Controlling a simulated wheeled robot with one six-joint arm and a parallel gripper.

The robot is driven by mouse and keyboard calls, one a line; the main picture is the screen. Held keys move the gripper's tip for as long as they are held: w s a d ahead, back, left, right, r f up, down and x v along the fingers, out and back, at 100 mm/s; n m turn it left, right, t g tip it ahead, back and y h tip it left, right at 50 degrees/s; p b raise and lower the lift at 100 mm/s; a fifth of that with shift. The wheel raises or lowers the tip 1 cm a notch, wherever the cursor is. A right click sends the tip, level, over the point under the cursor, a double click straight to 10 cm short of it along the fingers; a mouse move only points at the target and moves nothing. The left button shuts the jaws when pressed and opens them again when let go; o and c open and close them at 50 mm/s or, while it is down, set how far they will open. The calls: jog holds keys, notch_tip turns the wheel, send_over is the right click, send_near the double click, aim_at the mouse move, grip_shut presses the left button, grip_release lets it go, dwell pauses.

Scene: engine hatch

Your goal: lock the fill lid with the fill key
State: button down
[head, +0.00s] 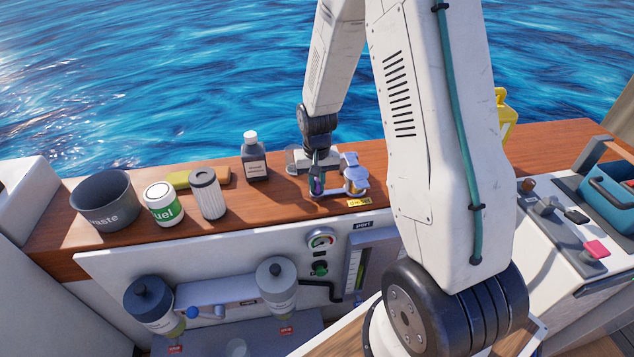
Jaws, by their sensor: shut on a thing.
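My gripper (356,184) is low over the wooden ledge (285,190), just behind a yellow label (360,202) whose text is too small to read. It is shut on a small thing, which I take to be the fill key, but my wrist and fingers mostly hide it. A gold-coloured bit shows at the fingertips. I cannot make out the fill lid apart from the gripper, nor tell whether the key is seated in it.
On the ledge stand a dark waste pot (105,202), a fuel tub (162,204), a white filter (207,194), a yellow sponge (195,178) and a dark bottle (254,160). Below are a gauge (321,239) and two filter canisters. A control console (570,235) is at right.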

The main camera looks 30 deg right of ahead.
aim_at(317, 181)
jog(key=c, duration=1.4)
grip_release()
jog(key=shift+r, duration=0.15)
notch_tip(317, 181, up, 8)
jog(key=shift+f, duration=0.2)
jog(key=s+a+r+n, duration=0.1)
jog(key=s+a+r, duration=0.2)
jog(key=s+r, duration=0.4)
jog(key=s+a+r+n, duration=0.2)
jog(key=s+a+r, duration=0.2)
jog(key=s+r, duration=0.3)
jog(key=s+a+r+n+t, duration=0.1)
jog(key=s+a+r, duration=0.2)
jog(key=s+r, duration=0.4)
jog(key=s, duration=0.5)
jog(key=shift+s+a+r+n, duration=0.2)
jog(key=shift+s+a+n, duration=0.1)
jog(key=shift+n, duration=0.1)
